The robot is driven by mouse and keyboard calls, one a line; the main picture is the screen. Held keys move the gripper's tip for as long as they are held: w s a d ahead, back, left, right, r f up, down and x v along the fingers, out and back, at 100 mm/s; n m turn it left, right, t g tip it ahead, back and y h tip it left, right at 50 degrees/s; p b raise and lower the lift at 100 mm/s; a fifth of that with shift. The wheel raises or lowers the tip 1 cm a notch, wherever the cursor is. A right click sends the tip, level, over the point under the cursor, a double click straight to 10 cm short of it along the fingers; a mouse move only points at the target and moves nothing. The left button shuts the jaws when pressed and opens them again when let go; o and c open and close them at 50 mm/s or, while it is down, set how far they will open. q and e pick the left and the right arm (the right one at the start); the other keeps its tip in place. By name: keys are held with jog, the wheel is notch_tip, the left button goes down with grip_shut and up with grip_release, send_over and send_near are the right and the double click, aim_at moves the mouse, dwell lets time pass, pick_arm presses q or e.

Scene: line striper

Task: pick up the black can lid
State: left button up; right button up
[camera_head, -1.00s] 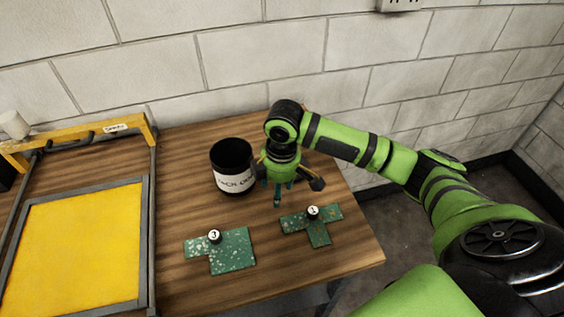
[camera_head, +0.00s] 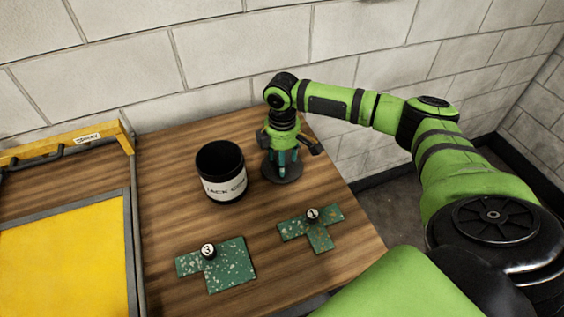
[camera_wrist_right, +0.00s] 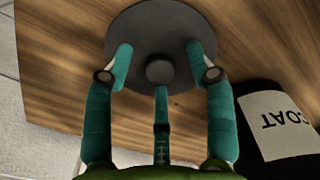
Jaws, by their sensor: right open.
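The black can lid (camera_head: 292,177) is a dark round disc lying flat on the table behind and right of the can. In the right wrist view the lid (camera_wrist_right: 150,25) shows a small round knob (camera_wrist_right: 159,69) at its middle. My right gripper (camera_head: 281,172) points down over the lid with its teal fingers spread. In the wrist view the fingertips of the right gripper (camera_wrist_right: 159,60) surround the knob with gaps between; whether they touch the lid's top is unclear. My left gripper is not in view.
A black can (camera_head: 221,172) with a white label stands close left of the lid. Green stencils numbered 3 (camera_head: 232,267) and 1 (camera_head: 318,237) lie in front. A yellow screen frame (camera_head: 65,255) is at left; a block wall (camera_head: 220,50) stands behind.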

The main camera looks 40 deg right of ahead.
grip_shut()
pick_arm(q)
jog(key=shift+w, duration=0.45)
